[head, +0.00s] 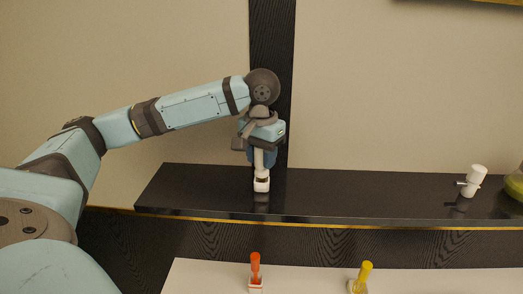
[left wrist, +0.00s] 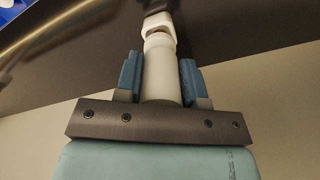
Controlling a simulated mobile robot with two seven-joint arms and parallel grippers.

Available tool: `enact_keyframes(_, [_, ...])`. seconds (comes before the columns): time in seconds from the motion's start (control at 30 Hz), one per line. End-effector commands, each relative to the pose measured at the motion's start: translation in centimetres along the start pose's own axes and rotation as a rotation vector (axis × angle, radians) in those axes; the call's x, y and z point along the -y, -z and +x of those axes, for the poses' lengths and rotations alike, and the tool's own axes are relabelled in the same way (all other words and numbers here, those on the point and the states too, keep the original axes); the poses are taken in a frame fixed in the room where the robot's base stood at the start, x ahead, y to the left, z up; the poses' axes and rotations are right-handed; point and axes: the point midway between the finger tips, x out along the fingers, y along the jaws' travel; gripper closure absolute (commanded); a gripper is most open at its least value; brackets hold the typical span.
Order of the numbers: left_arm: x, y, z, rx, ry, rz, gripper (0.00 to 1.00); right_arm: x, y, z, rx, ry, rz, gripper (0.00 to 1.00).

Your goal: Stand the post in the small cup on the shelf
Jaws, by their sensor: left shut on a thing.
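The white post (head: 259,162) hangs upright from my left gripper (head: 261,153), which is shut on it. In the left wrist view the post (left wrist: 160,76) sits between the two blue fingers of the gripper (left wrist: 161,78). The small white cup (head: 261,185) stands on the dark shelf (head: 330,196), directly below the post. The cup (left wrist: 155,25) also shows beyond the post's far end. The post's lower end meets the cup's opening in both views; I cannot tell how deep it sits or whether it touches the bottom. My right gripper is not in view.
A white piece with a metal crossbar (head: 472,181) stands at the right of the shelf, near a yellow-green rounded vessel (head: 515,184). Below, a white surface (head: 310,278) holds an orange-topped item (head: 255,264) and a yellow-topped item (head: 363,274). The shelf between cup and crossbar piece is clear.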

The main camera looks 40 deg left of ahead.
Motion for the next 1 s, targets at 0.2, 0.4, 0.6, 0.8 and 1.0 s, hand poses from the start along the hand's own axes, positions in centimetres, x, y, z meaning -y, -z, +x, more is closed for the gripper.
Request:
enact_keyframes(0.2, [0.0, 0.0, 0.1, 0.0, 0.0, 0.0, 0.97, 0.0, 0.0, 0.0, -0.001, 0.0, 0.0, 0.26])
enact_keyframes(0.4, [0.0, 0.0, 0.1, 0.0, 0.0, 0.0, 0.97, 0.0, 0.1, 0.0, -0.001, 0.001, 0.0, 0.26])
enact_keyframes(0.6, [0.0, 0.0, 0.4, 0.001, -0.001, 0.0, 0.97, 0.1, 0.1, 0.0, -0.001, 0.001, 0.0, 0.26])
enact_keyframes(0.8, [0.0, 0.0, 0.8, 0.001, -0.001, 0.0, 0.97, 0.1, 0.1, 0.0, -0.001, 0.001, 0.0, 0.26])
enact_keyframes(1.0, [0.0, 0.0, 1.2, 0.001, -0.001, 0.0, 0.97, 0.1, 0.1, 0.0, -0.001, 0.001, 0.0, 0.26])
